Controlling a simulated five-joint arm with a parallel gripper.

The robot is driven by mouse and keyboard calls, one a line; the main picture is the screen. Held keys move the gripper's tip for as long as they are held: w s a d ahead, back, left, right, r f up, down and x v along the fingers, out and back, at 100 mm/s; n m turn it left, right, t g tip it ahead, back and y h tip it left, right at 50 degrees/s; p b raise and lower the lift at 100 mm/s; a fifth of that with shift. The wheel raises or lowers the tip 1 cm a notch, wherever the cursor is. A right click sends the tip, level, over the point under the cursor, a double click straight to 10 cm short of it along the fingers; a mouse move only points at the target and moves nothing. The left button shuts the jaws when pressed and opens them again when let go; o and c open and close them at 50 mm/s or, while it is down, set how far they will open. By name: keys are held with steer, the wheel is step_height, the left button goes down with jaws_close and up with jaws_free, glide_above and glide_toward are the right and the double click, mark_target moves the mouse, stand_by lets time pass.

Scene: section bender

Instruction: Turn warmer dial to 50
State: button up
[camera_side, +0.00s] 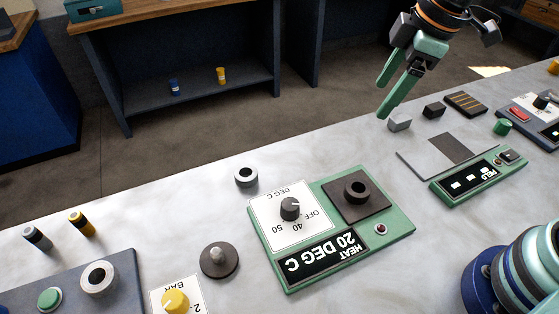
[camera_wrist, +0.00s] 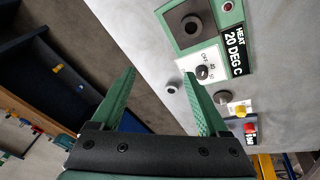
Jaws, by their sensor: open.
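The warmer (camera_side: 405,222) is a green panel on the pale bench, with a display reading HEAT 20 DEG C (camera_side: 322,257). Its dial (camera_side: 290,208) is a dark knob on a white plate marked OFF, 40 and 50. The dial also shows in the wrist view (camera_wrist: 203,72), upper right of centre. My gripper (camera_side: 381,99) has green fingers and is open and empty. It is in the air at the upper right of the side view, well away from the dial. In the wrist view its fingers (camera_wrist: 163,82) stand wide apart, with the dial beyond the right finger.
A dark round socket (camera_side: 355,190) sits on the warmer beside the dial. A yellow knob (camera_side: 175,300) is at the front.

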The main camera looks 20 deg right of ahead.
steer(key=a+f+n+g, duration=0.2)
steer(key=a+f+n, duration=0.3)
steer(key=a+n, duration=0.4)
steer(key=n, duration=0.5)
glide_toward(291, 204)
steer(key=shift+g+h, duration=0.3)
steer(key=shift+g, duration=0.1)
steer(key=f, duration=0.6)
steer(key=w+a+f, duration=0.1)
steer(key=f, duration=0.2)
steer(key=shift+f, duration=0.25)
steer(key=shift+c, duration=0.3)
jaws_close()
